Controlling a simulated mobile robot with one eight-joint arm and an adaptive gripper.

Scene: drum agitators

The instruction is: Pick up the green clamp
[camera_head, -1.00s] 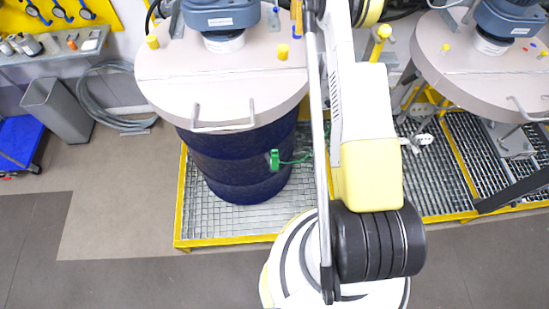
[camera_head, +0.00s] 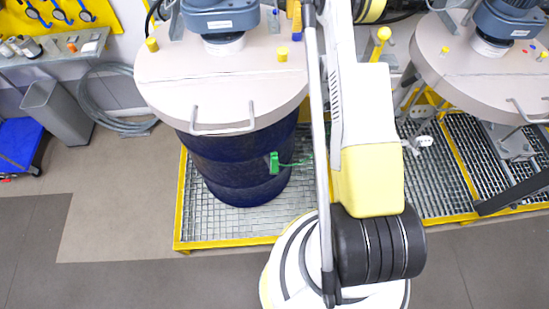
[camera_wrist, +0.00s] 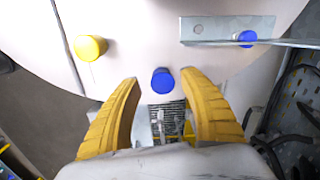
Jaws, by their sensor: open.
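The green clamp (camera_head: 274,162) is at the right side of the dark blue drum (camera_head: 235,165) in the head view, with a thin green line running right from it towards my arm. I cannot make out the clamp in the wrist view. My gripper (camera_wrist: 160,77) shows there with its two yellow fingers spread apart and nothing held between them. A blue knob (camera_wrist: 162,81) on a pale lid appears between the fingertips; whether they touch it I cannot tell. The gripper itself is hidden in the head view.
The drum stands under a round pale lid (camera_head: 220,95) with handles, on a yellow-edged grating (camera_head: 215,225). A second lidded station (camera_head: 480,75) stands right. In the wrist view, a yellow knob (camera_wrist: 90,47) and metal bracket (camera_wrist: 225,30) are close. Floor at lower left is clear.

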